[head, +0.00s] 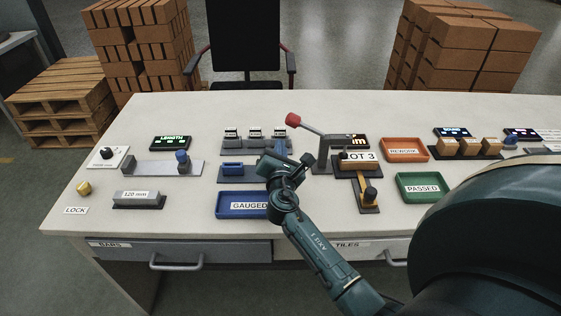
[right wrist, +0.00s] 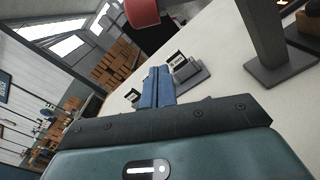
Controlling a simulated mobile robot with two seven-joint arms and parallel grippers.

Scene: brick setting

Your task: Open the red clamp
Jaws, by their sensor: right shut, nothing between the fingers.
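The red clamp's knob (head: 293,119) sits at the upper-left end of a grey lever that slopes down to a grey stand (head: 323,154) on the table. The red knob (right wrist: 142,11) also shows at the top of the right wrist view, and the stand (right wrist: 268,45) at its upper right. My right gripper (head: 281,148) is below the knob in the head view and left of the stand. Its blue fingers (right wrist: 158,88) are shut and empty, apart from the knob. My left gripper is not in view.
Behind the gripper is a grey rack (head: 237,146) with labelled blocks. A blue GAUGED tray (head: 226,205) is in front. Orange (head: 404,157) and green PASSED (head: 407,181) trays are right of the stand. The LOT 3 fixture (head: 367,183) stands close by. Bare table lies behind the knob.

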